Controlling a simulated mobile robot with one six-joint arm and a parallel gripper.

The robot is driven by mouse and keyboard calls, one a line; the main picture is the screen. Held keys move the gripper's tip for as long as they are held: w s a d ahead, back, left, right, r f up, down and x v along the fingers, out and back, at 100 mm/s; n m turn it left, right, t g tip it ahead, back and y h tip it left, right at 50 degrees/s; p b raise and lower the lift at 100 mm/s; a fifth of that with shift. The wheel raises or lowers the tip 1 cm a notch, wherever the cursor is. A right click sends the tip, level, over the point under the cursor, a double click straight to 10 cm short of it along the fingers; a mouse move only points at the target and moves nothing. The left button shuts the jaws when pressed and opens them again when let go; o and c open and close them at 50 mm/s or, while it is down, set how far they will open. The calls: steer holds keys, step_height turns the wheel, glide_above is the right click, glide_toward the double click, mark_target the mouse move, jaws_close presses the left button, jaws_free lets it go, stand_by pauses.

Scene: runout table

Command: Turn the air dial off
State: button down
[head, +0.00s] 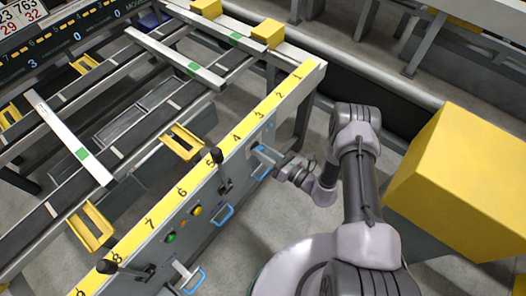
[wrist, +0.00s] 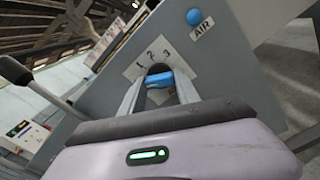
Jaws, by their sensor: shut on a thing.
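In the wrist view a grey panel carries a dial with a blue grip (wrist: 172,79) on a dark round base, on a pale plate marked 1, 2 and 3. A blue round knob or lamp (wrist: 193,17) with an AIR label (wrist: 203,29) sits above and to the right of it. My gripper (wrist: 160,84) has its two fingers on either side of the blue grip, shut on it. The fingers partly hide the dial, and I cannot tell which number it points to. In the head view my gripper (head: 275,162) reaches the front panel below the numbered yellow strip.
The yellow strip (head: 190,186) runs along the table edge. A black-knobbed lever (head: 217,156) stands left of my gripper; its arm also shows in the wrist view (wrist: 17,72). A large yellow block (head: 462,180) stands right of my arm.

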stand_by(0.3)
steer(key=c, duration=0.9)
jaws_free()
steer(key=p+v, duration=0.3)
steer(key=v, duration=1.4)
steer(key=shift+s+d+p, duration=0.15)
steer(key=shift+p, duration=0.15)
